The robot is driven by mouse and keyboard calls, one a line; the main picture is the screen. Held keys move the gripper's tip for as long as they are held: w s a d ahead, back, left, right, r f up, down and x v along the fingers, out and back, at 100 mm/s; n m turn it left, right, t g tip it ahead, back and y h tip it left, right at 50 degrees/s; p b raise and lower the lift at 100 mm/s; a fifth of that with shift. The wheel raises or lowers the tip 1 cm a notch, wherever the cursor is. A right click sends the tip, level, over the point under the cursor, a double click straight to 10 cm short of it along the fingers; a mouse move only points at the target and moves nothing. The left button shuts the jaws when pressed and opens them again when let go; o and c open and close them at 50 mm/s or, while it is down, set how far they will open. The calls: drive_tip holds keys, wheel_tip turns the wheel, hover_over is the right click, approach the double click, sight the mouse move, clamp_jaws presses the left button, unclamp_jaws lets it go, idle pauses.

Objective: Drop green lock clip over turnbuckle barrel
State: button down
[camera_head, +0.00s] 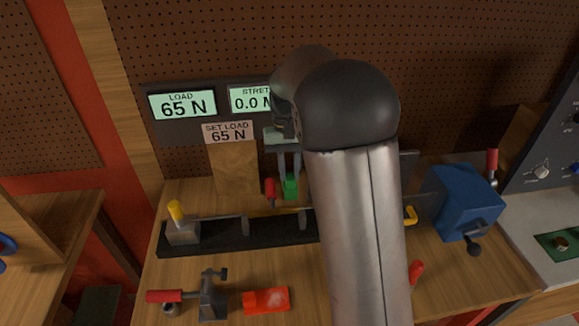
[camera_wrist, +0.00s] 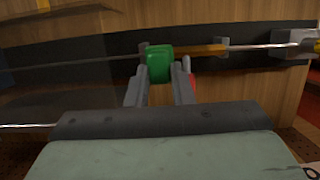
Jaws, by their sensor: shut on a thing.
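The green lock clip (camera_head: 290,187) is pinched between the fingertips of my gripper (camera_head: 289,174). In the head view it hangs above and behind the black rail. In the wrist view the clip (camera_wrist: 159,64) sits at the tips of the two grey fingers (camera_wrist: 160,82). There a brass-coloured bar (camera_wrist: 199,50), which looks like the turnbuckle barrel, runs on the rod line just right of the clip. The clip covers part of that line. I cannot tell whether it touches the barrel. In the head view my arm hides part of the rod line.
The black rail (camera_head: 205,238) carries a grey block with a yellow handle (camera_head: 176,211). A red-handled clamp (camera_head: 212,299) and an orange-red block (camera_head: 266,300) lie in front. A blue box (camera_head: 459,200) stands right. A red-handled piece (camera_head: 270,190) is close beside the clip.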

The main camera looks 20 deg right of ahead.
drive_tip(key=shift+f+b, duration=2)
drive_tip(key=shift+f, duration=1.8)
drive_tip(key=shift+f, duration=0.15)
drive_tip(key=c, duration=1.2)
unclamp_jaws()
drive_tip(key=v, duration=1.7)
drive_tip(key=shift+r, duration=0.25)
